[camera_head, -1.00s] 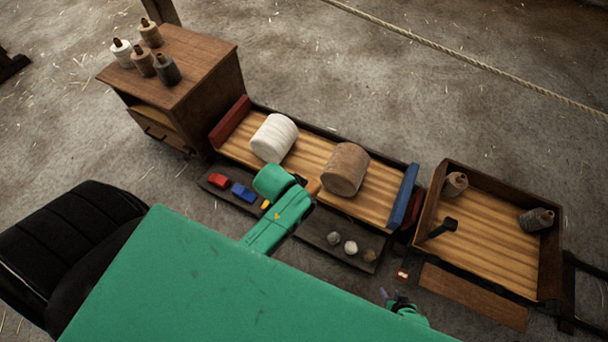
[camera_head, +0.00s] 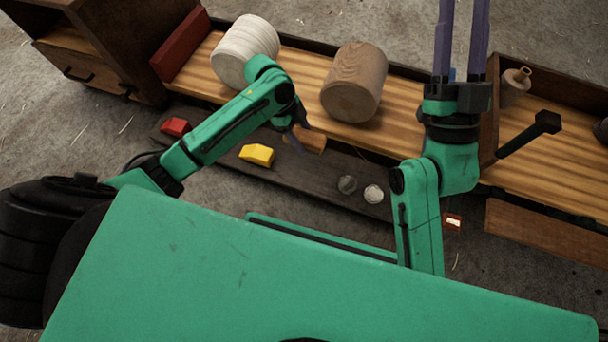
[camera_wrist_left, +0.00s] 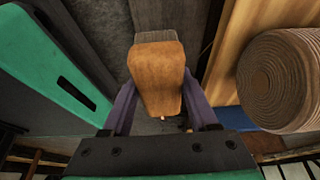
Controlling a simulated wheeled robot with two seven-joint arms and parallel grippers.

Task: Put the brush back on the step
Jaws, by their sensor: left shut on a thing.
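The brush shows in the left wrist view as a brown wooden block (camera_wrist_left: 158,75) between the two purple fingers of my left gripper (camera_wrist_left: 160,112), which is shut on it. In the head view the left gripper (camera_head: 298,140) is over the dark low step (camera_head: 325,178) along the bench front, and the brush (camera_head: 312,138) shows just beyond it. I cannot tell whether the brush touches the step. My right gripper (camera_head: 461,40) is raised in front of the bench, its fingers apart with nothing visible between them; the tips are out of frame.
A red block (camera_head: 175,127), a yellow block (camera_head: 257,155) and two small balls (camera_head: 373,194) lie on the step.

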